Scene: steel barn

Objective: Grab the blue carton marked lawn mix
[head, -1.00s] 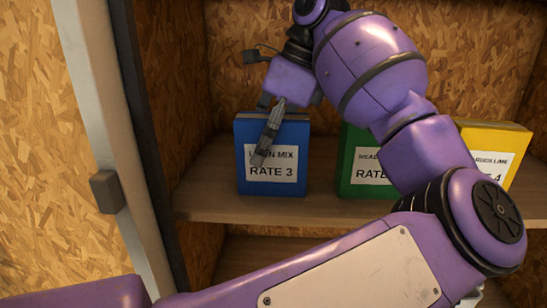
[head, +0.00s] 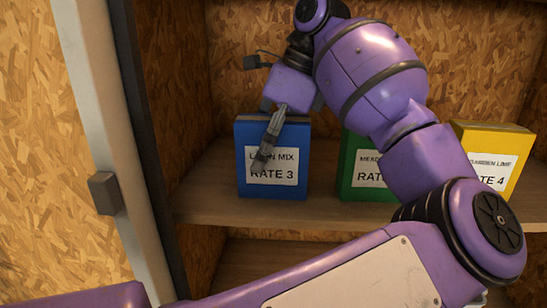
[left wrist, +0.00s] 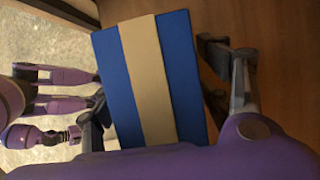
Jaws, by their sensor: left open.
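The blue carton (head: 250,140) marked lawn mix, rate 3, stands upright at the left of the shelf in the head view. My left gripper (head: 268,146) comes down over it from above, one finger crossing the front label. In the left wrist view the carton's top (left wrist: 183,50), blue with a tan band, lies between the two spread fingers of the left gripper (left wrist: 162,100). The jaws are open; whether a finger touches the carton is unclear. My right gripper seems to show only as small dark parts at the left wrist view's left side; its jaws are indistinct.
A green carton (head: 355,155) stands right of the blue one, with a gap between. A yellow carton (head: 500,142) is farther right, partly behind my left arm. The shelf (head: 215,205) has a post and a chipboard wall on its left and a chipboard back.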

